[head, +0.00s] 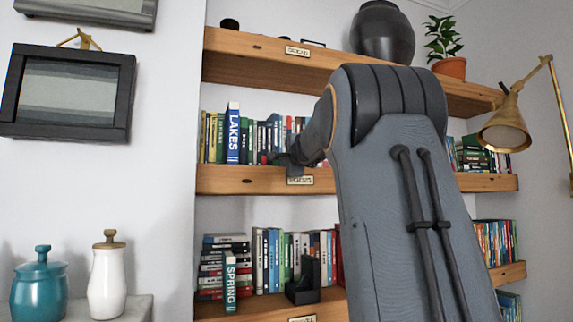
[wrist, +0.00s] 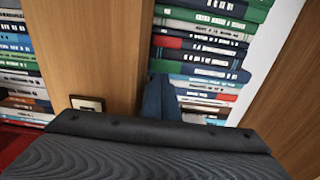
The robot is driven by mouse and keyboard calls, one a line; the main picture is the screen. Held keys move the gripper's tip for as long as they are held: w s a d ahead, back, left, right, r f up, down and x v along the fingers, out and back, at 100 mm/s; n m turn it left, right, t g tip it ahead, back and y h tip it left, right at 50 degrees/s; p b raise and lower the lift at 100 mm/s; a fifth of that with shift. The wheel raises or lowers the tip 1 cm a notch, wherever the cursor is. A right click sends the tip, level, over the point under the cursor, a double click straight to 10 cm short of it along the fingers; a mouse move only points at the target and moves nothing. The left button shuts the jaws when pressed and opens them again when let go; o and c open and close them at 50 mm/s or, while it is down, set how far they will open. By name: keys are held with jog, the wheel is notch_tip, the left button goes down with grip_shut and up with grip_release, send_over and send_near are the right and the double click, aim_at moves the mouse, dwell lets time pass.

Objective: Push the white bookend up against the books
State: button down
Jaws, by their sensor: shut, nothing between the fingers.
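I cannot make out the white bookend in either view; my arm hides much of the middle and right of the shelves. My gripper (head: 282,160) is shut and empty, in front of the middle shelf (head: 225,180) just above its label plate (head: 300,180). A row of books (head: 212,138) stands upright on that shelf, with a large blue LAKES book (head: 233,142) toward its left. The gripper overlaps books in the head view, and I cannot tell whether it touches them. In the wrist view, book spines (wrist: 205,45) show sideways beyond the gripper.
The lower shelf (head: 265,303) holds books, a SPRING book (head: 230,285) and a black bookend (head: 304,282). The top shelf (head: 270,62) carries a dark vase (head: 382,32) and a potted plant (head: 446,50). A brass lamp (head: 507,125) juts out at the right.

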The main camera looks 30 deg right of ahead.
jog(key=shift+s+d, duration=0.55)
jog(key=shift+d, duration=1.6)
jog(key=shift+s+d, duration=0.6)
jog(key=shift+d, duration=1.6)
jog(key=shift+s+d, duration=0.55)
jog(key=shift+d, duration=1.6)
jog(key=shift+s+d, duration=0.2)
jog(key=shift+d, duration=0.55)
jog(key=shift+d, duration=0.15)
jog(key=shift+s+d+f, duration=0.1)
jog(key=shift+s+d, duration=0.05)
jog(key=shift+d, duration=0.35)
jog(key=shift+s+d+f, duration=0.1)
jog(key=shift+s+d, duration=0.05)
jog(key=shift+d, duration=0.35)
jog(key=shift+s+d+p, duration=0.15)
jog(key=shift+d+p, duration=0.2)
jog(key=shift+d, duration=0.5)
jog(key=shift+a, duration=0.1)
